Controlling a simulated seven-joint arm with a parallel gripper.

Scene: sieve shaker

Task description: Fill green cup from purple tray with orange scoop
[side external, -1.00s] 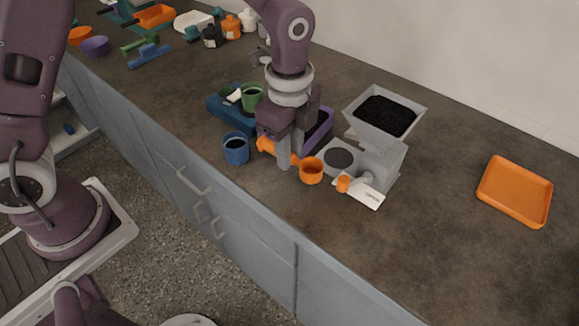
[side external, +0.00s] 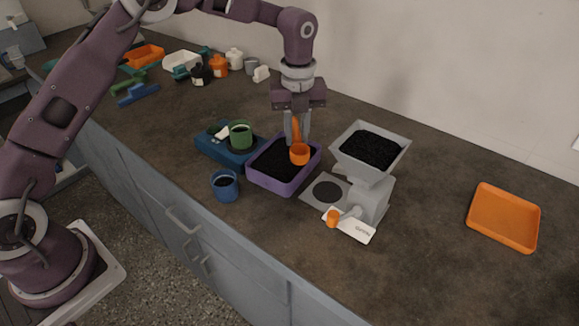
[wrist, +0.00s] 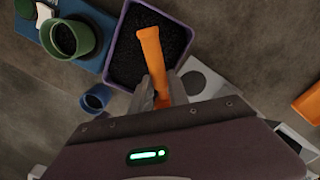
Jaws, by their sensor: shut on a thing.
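My gripper (side external: 297,128) is shut on the handle of the orange scoop (side external: 299,154). The scoop's cup hangs below the fingers, over the purple tray (side external: 283,188). The tray holds black granular material. In the wrist view the scoop's handle (wrist: 151,50) rises from between the fingers and the tray lies below; the scoop's cup is hidden there. The green cup (side external: 240,136) stands upright on a blue device (side external: 212,150) left of the tray. It shows dark contents, also in the wrist view (wrist: 87,40). I cannot tell whether the scoop holds material.
A blue cup (side external: 225,186) with dark contents stands in front of the blue device. A grey hopper machine (side external: 372,185) filled with black material stands right of the tray. An orange tray (side external: 503,217) lies far right. Bottles and containers stand at the back left. Counter between machine and orange tray is clear.

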